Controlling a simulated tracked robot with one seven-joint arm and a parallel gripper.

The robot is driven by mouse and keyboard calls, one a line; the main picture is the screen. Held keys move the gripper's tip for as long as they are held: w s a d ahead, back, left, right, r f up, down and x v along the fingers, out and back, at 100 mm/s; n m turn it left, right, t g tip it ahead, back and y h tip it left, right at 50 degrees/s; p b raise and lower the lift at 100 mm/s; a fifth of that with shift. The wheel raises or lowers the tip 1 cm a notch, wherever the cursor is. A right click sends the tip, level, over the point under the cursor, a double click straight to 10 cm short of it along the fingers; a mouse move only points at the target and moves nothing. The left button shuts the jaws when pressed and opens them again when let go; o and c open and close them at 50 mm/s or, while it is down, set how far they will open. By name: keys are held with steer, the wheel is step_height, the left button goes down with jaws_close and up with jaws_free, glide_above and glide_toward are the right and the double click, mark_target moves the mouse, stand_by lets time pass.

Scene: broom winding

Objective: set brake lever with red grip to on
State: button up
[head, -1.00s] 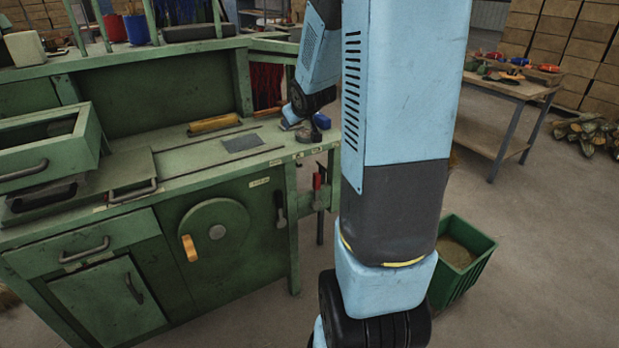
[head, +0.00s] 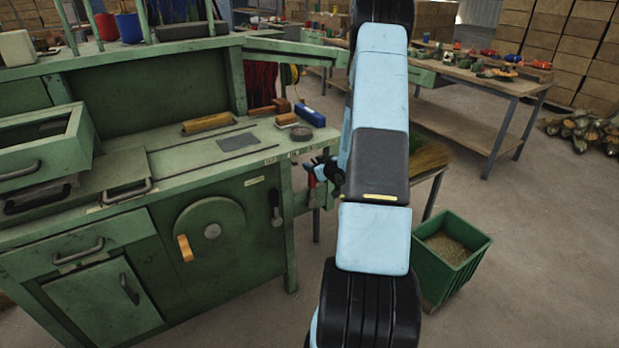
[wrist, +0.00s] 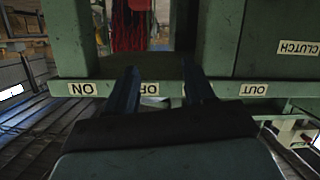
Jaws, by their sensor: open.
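The brake lever with the red grip (head: 311,179) hangs at the right front corner of the green bench (head: 150,190), largely covered by my gripper in the head view. My gripper (head: 319,171) is at that corner, close beside the red grip; contact cannot be told. In the wrist view my gripper (wrist: 161,78) is open, its two dark fingers pointing at the bench rail. The upside-down ON label (wrist: 82,89) is left of the fingers. The partly hidden OFF label (wrist: 149,88) shows between them. The red grip cannot be made out there.
A black-gripped lever (head: 275,208) hangs on the bench front, left of my gripper, under a small label. A handwheel (head: 210,230) is farther left. A green bin (head: 452,255) stands on the floor to the right. A blue block (head: 310,115) lies on the bench top.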

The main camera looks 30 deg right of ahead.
steer(key=s+d+f+m+t, duration=0.25)
steer(key=s+f, duration=0.35)
steer(key=f, duration=0.4)
glide_above(312, 190)
steer(key=w, duration=0.3)
steer(key=shift+s+d+f+t, duration=0.2)
steer(key=shift+f+t, duration=0.15)
steer(key=shift+t, duration=0.1)
steer(key=shift+c, duration=0.2)
jaws_close()
